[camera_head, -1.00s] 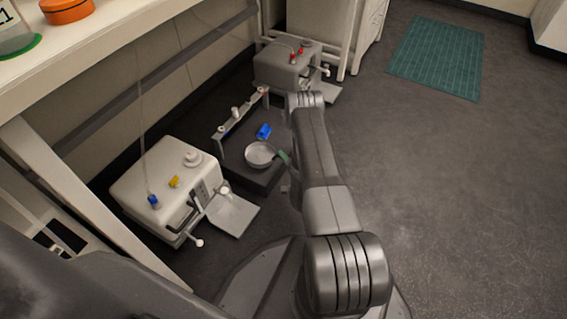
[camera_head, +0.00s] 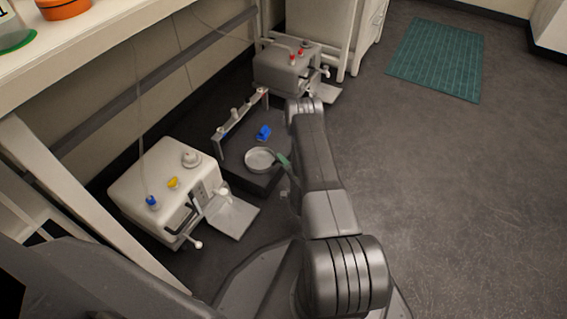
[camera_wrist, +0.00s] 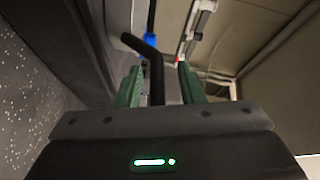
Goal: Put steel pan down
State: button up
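The steel pan (camera_head: 260,160) is a round, shallow, light grey dish. It appears level at the top of the low dark block (camera_head: 243,180) in the head view; the contact under it is hidden. My gripper's green fingers (camera_wrist: 160,88) stand apart in the wrist view, with a dark bent handle (camera_wrist: 156,66) between them and gaps visible on both sides. In the head view one green finger (camera_head: 283,160) shows at the pan's right edge, while my arm hides the rest of the gripper.
A small blue object (camera_head: 263,132) lies behind the pan. A low rack (camera_head: 240,113) stands behind the block. A white machine (camera_head: 165,190) is at left, a grey machine (camera_head: 285,68) at the back. Open floor lies to the right.

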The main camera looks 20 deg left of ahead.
jog(key=p+v, duration=0.4)
jog(key=v, duration=0.8)
